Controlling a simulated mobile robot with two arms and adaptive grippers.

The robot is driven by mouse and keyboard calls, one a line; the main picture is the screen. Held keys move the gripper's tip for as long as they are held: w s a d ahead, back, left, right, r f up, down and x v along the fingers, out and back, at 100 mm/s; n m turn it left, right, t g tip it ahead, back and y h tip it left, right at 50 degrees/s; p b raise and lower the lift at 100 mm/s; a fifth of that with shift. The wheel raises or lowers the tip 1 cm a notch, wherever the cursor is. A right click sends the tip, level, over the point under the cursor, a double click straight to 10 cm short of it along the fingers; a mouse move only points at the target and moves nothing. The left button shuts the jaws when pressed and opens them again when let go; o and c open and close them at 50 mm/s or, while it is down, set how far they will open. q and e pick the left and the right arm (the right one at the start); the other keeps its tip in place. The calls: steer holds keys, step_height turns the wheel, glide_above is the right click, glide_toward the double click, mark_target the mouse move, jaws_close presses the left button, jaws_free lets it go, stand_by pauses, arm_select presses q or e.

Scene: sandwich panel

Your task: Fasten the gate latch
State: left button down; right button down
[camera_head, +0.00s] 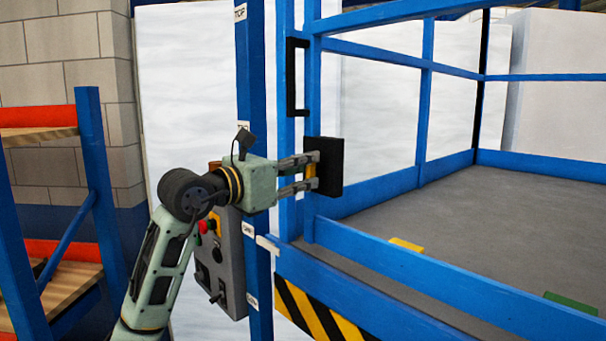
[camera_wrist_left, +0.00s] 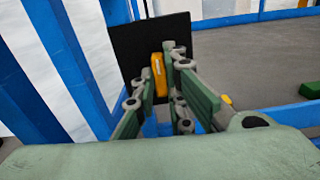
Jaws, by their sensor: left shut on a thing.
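The gate latch shows as a yellow piece (camera_head: 310,171) on a black plate (camera_head: 331,167), mounted by the blue post of the platform gate. My left gripper (camera_head: 309,173) reaches it from the left, with one finger above the other, and is shut on the yellow piece. In the left wrist view the yellow latch piece (camera_wrist_left: 158,76) stands between my fingers (camera_wrist_left: 160,88), in front of the black plate (camera_wrist_left: 150,38). The fingers hide part of it. I cannot tell whether the latch is engaged. My right gripper is not in view.
A black handle (camera_head: 292,76) is on the blue frame above the latch. A grey control box (camera_head: 222,262) hangs below my left wrist. Blue rails (camera_head: 430,275) enclose the grey platform floor (camera_head: 470,210), which has a yellow and a green block. A rack (camera_head: 60,225) stands left.

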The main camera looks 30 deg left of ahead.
arm_select(q)
steer(key=shift+n, duration=0.4)
steer(key=c, duration=1.8)
jaws_free()
steer(key=v, duration=1.2)
